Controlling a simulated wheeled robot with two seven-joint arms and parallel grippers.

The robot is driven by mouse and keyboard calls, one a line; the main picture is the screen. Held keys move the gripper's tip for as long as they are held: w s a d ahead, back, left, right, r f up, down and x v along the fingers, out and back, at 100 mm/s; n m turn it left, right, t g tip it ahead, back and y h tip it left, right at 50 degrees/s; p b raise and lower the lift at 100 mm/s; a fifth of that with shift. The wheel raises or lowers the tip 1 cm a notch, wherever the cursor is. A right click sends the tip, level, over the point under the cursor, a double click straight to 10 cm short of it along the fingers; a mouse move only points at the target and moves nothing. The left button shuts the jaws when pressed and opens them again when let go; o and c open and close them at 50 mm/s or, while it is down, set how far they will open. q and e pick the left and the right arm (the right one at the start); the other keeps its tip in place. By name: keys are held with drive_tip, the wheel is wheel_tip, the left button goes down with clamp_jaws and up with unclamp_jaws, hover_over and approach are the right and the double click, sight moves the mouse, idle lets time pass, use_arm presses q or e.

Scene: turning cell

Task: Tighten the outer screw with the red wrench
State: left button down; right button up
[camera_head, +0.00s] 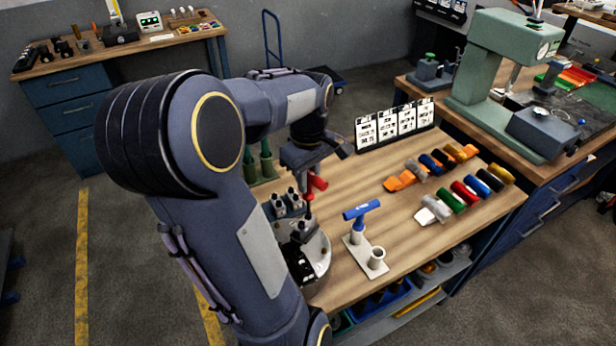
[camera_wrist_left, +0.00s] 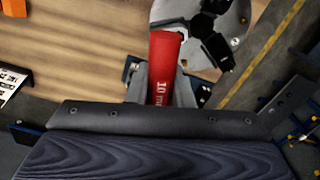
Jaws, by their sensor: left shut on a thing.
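The red wrench (camera_head: 317,182) is held by my left gripper (camera_head: 311,171) above the turning fixture at the left of the bench. In the left wrist view the red wrench (camera_wrist_left: 164,62), marked "10 m…", sits between the fingers of my left gripper (camera_wrist_left: 160,85). The round metal fixture (camera_head: 318,256) carries dark blocks with screws on top. The wrench's shaft points down toward a block; whether its tip touches a screw, I cannot tell. The outer screw cannot be singled out here. My right gripper is not in view.
A blue T-handled wrench (camera_head: 361,210) stands in a white holder (camera_head: 358,253) with an empty socket in front. Several coloured handles (camera_head: 465,193) lie in rows at the right. Picture cards (camera_head: 395,124) stand at the back. A green press (camera_head: 490,70) stands beyond.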

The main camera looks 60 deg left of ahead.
use_arm(q)
drive_tip(key=shift+f, duration=0.4)
drive_tip(key=shift+r+m, duration=0.1)
drive_tip(key=shift+m, duration=1.3)
